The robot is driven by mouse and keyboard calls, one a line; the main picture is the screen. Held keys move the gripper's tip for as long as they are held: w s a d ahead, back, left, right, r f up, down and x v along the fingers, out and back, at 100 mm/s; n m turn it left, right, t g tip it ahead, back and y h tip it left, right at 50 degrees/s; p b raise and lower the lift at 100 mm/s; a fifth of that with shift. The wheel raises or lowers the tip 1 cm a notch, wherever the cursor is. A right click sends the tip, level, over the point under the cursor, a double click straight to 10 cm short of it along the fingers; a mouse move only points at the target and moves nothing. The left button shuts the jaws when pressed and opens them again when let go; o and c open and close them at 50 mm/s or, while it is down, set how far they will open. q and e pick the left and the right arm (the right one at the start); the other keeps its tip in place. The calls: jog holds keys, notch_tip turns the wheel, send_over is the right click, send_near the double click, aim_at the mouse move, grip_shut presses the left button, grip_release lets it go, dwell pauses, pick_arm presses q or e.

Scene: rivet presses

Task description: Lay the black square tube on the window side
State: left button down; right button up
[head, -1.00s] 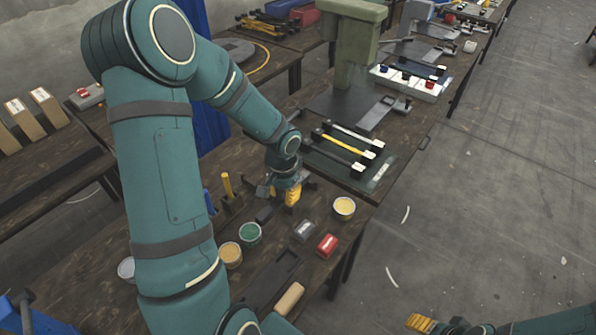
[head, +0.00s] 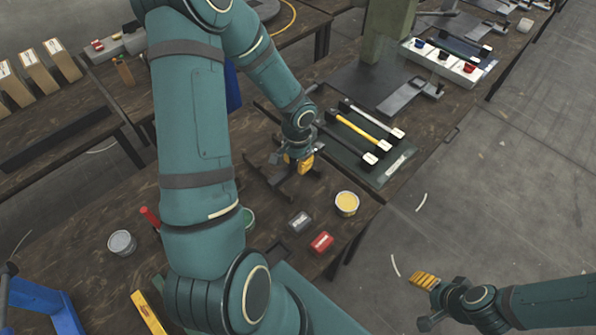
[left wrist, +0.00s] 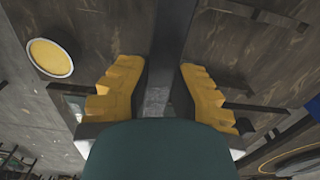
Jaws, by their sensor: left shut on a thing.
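The black square tube (left wrist: 173,35) runs between the yellow fingers of my left gripper (left wrist: 160,95) in the left wrist view. My left gripper (head: 299,163) is shut on it, above the wooden bench near the dark tray; in the head view the gripper and dark supports make the tube hard to pick out. On the tray (head: 398,168) lie a silver tube (head: 368,117) and a yellow tube (head: 357,134), side by side with pale ends. My right gripper (head: 425,290) is at the lower right, over the floor; its opening is unclear.
A yellow-filled can (head: 346,204), a dark box (head: 300,221) and a red box (head: 321,242) stand near the bench's front edge. A dark support frame (head: 262,180) is beside my left gripper. A green press (head: 386,35) stands behind the tray. Floor at right is clear.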

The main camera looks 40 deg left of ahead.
pick_arm(q)
notch_tip(320, 180, down, 4)
jog(key=shift+r+b, duration=0.25)
jog(key=shift+b, duration=0.15)
jog(key=shift+f, duration=0.45)
jog(key=shift+r, duration=0.1)
jog(key=shift+f+b, duration=0.45)
jog(key=shift+b, duration=0.1)
jog(key=shift+f, duration=0.1)
jog(key=c, duration=1)
grip_release()
jog(key=shift+o, duration=0.2)
